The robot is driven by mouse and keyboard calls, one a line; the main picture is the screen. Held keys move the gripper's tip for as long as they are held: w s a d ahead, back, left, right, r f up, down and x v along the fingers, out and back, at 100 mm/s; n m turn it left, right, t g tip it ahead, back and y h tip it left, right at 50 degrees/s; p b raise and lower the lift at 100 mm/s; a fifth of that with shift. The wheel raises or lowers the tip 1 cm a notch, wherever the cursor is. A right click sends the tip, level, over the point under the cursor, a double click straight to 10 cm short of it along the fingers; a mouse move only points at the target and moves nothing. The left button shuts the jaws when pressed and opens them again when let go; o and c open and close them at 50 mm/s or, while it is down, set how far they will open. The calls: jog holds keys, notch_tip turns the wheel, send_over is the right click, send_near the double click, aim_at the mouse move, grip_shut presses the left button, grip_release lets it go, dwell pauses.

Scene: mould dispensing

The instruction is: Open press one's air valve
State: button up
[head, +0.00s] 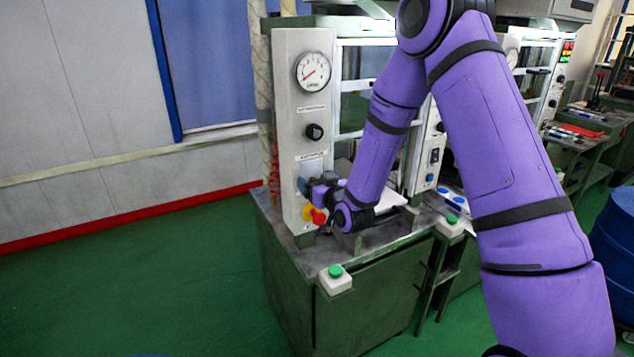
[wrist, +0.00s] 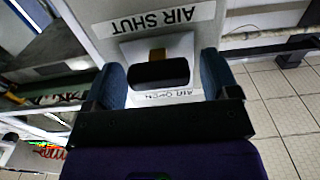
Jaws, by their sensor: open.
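Press one's air valve shows in the wrist view as a black handle (wrist: 158,73) with a small brass part beside it on a white plate. The handle lies crosswise, between an upside-down "AIR SHUT" label (wrist: 152,20) and an "AIR OPEN" label (wrist: 165,95). My gripper (wrist: 161,69) is open, with one blue finger on each side of the handle. In the head view my gripper (head: 320,190) is at the lower front panel (head: 290,130) of the press and hides the valve.
A red and yellow button (head: 316,215) sits just below my gripper. A gauge (head: 313,71) and black knob (head: 314,131) are higher on the panel. A green-button box (head: 335,279) is at the bench's front corner. Open green floor lies left.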

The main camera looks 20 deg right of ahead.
aim_at(312, 162)
jog(key=shift+c, duration=0.5)
jog(key=c, duration=1.2)
jog(key=shift+r, duration=2.25)
jog(key=o, duration=1.3)
jog(key=s+d, duration=0.2)
jog(key=s, duration=0.8)
jog(key=shift+s, duration=0.3)
jog(key=shift+r, duration=0.15)
